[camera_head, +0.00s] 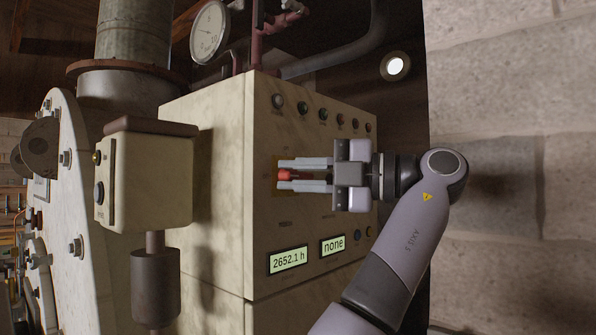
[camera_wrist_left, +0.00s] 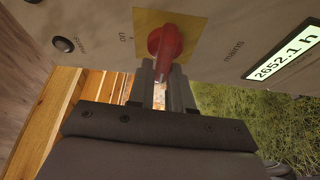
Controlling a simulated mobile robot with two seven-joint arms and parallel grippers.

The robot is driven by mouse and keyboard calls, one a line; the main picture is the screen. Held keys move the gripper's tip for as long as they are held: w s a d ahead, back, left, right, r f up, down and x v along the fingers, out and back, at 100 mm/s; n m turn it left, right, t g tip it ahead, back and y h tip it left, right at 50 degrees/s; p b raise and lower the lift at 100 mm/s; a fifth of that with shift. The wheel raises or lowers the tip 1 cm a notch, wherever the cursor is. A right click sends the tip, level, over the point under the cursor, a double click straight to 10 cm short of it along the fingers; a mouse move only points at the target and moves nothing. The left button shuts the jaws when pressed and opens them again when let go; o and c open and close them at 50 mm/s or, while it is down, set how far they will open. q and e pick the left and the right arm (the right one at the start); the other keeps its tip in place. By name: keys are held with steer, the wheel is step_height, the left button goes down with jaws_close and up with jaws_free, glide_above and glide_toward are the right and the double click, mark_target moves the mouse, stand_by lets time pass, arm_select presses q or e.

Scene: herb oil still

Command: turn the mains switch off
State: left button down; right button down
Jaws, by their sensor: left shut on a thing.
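The mains switch is a red rotary handle (camera_head: 286,174) on a yellow plate on the cream control cabinet's front. In the left wrist view the red handle (camera_wrist_left: 166,43) stands out from its yellow plate (camera_wrist_left: 190,22), with the printed words "on" and "mains" on either side. My left gripper (camera_head: 287,175) reaches the plate, its two grey fingers on either side of the red handle and shut on it. The fingers also show in the left wrist view (camera_wrist_left: 164,72), against the handle. The fingers hide part of the handle, so I cannot tell its exact setting. My right gripper is out of view.
A cream box (camera_head: 150,185) juts out left of the cabinet. A round gauge (camera_head: 209,32) and pipes stand above.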

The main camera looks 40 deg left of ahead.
arm_select(q)
steer(key=shift+w+a+n, duration=0.1)
steer(key=shift+w+n, duration=0.05)
steer(key=shift+n, duration=0.25)
stand_by(0.3)
steer(key=c, duration=1.1)
jaws_free()
steer(key=shift+w+a+f, duration=0.1)
steer(key=shift+w+f, duration=0.05)
steer(key=shift+w, duration=0.15)
steer(key=shift+s, duration=0.2)
